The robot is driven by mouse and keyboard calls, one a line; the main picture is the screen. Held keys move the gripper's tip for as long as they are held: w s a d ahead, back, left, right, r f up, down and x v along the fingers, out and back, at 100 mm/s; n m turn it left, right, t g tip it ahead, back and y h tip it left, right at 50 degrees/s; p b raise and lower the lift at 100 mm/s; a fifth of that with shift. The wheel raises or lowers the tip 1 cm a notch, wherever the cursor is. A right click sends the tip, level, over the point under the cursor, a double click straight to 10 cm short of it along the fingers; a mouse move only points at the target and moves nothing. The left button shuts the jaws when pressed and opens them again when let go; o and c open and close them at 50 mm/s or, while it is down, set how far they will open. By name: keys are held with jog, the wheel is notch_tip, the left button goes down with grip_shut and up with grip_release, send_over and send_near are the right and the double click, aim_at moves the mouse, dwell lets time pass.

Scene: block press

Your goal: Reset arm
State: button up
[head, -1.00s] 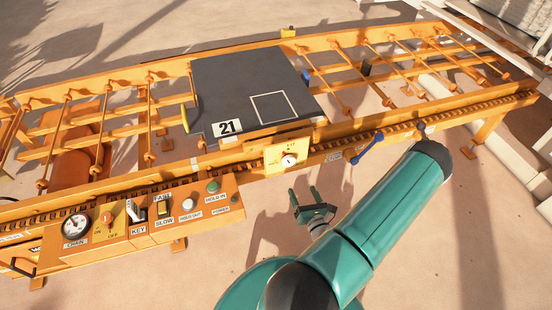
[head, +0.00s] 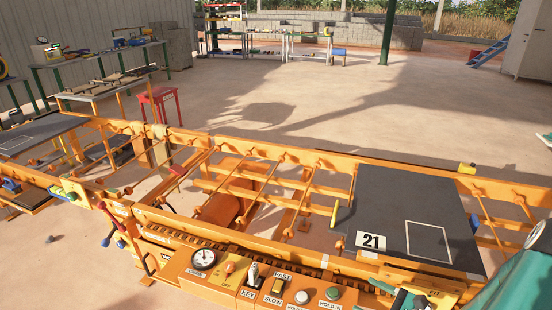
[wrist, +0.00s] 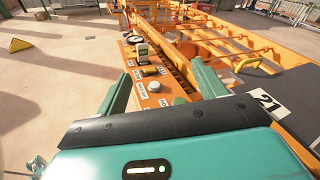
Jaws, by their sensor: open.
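My gripper (head: 408,300) shows at the bottom edge of the head view, in front of the orange conveyor frame. In the wrist view its two green fingers (wrist: 163,88) stand wide apart with nothing between them. The orange control panel (head: 262,283) has a gauge, a key switch, a fast/slow switch and buttons. In the wrist view the panel (wrist: 151,100) lies beyond and between the fingers; no contact is visible. My green arm fills the lower right corner of the head view and hides part of the frame.
A dark plate marked 21 (head: 400,205) lies on the orange conveyor (head: 285,155). A second dark plate (head: 35,135) lies far left. A red stool (head: 158,97) and workbenches (head: 105,62) stand behind. The floor beyond the conveyor is mostly clear.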

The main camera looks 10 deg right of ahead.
jog(key=s+a+r+n+g+h, duration=0.1)
jog(key=s+a+r+n+g, duration=0.1)
jog(key=a+r+n+g, duration=0.4)
jog(key=s+a+r+n+g, duration=0.1)
jog(key=a+r+n+g, duration=0.3)
jog(key=a+n+g, duration=0.35)
jog(key=s+a+r+n+t+h, duration=0.2)
jog(key=r+n+h, duration=0.2)
jog(key=r+n, duration=0.2)
jog(key=s+a+r+n+t+h, duration=0.3)
jog(key=r+n, duration=0.3)
jog(key=r, duration=0.2)
jog(key=shift+r+h, duration=0.25)
jog(key=shift+h, duration=0.65)
jog(key=shift+s+a+t, duration=0.1)
jog(key=shift+t, duration=0.15)
jog(key=c, duration=0.7)
jog(key=shift+c, duration=0.2)
jog(key=shift+d, duration=0.25)
